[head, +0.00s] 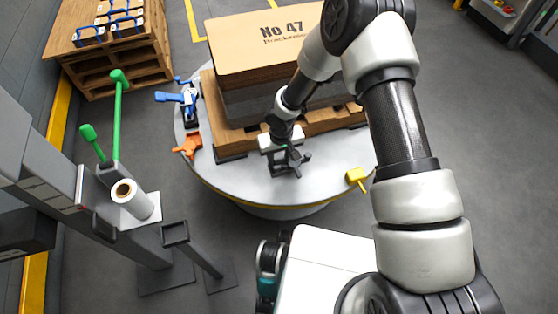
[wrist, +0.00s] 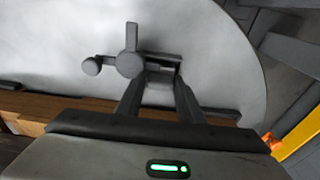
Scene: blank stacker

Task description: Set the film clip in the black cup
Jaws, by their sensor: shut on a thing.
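The film clip appears to be the dark grey piece with round knobs (head: 292,161) near the front middle of the round table. My gripper (head: 282,148) reaches down to it, in front of the wooden pallet. In the wrist view the fingers (wrist: 158,88) are shut on the clip (wrist: 130,65), whose knobs stick out beyond the fingertips. I cannot tell whether the clip still touches the table. The black cup appears to be the dark square holder (head: 175,232) on top of a post at the lower left, apart from the table. Its inside is hard to make out.
The round grey table (head: 235,178) bears a large box (head: 265,45) on a pallet, a blue clamp (head: 184,98), an orange piece (head: 188,146) and a yellow piece (head: 356,178). A film roll (head: 134,199) and green-handled levers (head: 117,110) stand near the cup's post.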

